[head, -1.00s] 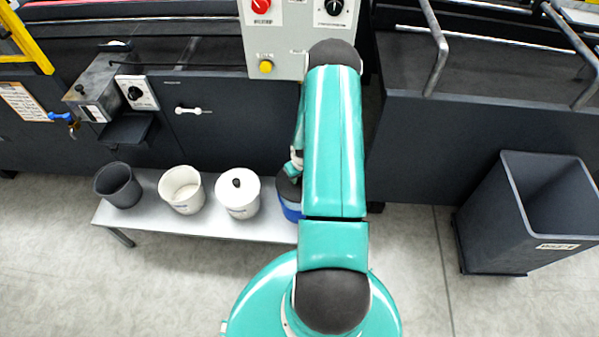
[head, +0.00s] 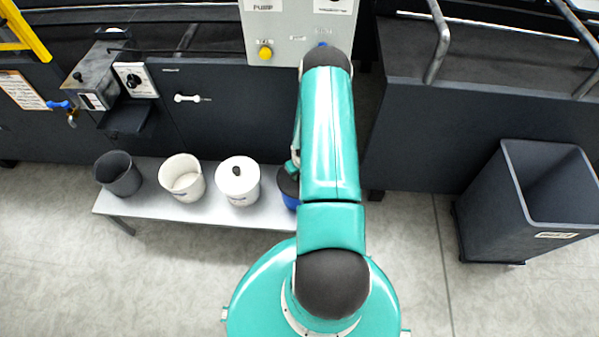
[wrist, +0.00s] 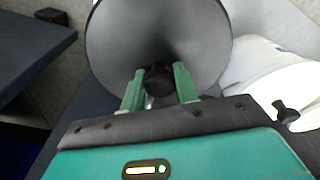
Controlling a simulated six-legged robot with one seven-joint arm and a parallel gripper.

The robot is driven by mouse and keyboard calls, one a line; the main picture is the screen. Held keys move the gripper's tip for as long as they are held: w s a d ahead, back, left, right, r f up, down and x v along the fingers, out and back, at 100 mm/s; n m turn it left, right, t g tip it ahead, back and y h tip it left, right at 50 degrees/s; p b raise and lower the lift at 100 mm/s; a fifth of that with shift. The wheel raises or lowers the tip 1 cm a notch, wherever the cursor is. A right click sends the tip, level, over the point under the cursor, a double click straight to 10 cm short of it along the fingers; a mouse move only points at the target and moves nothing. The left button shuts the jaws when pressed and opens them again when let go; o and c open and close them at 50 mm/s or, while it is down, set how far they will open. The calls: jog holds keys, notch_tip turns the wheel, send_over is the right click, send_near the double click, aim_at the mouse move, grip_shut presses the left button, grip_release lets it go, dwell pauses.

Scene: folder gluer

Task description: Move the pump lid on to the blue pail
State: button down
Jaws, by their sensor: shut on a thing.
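My gripper (wrist: 159,74) is shut on the black knob of a round dark grey lid (wrist: 190,35), taken as the pump lid, in the wrist view. In the head view the dark lid (head: 286,183) shows at the top of the blue pail (head: 290,202), at the right end of the bench. My arm covers much of both, and my fingers are hidden there. The lid is over the pail's mouth or on it; I cannot tell whether it touches all round.
A white pail with a white lid and black knob (head: 238,182) stands close left of the blue pail; its lid also shows in the wrist view (wrist: 262,65). An open white pail (head: 182,180) and a dark pail (head: 118,175) share the bench (head: 150,208). A grey bin (head: 500,210) stands right.

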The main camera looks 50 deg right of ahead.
jog(key=c, duration=1)
grip_release()
jog(key=shift+o, duration=0.2)
notch_tip(320, 180, up, 14)
jog(key=s, duration=0.1)
jog(key=shift+s+a+f, duration=0.15)
jog(key=shift+s+a, duration=0.1)
jog(key=shift+s, duration=0.05)
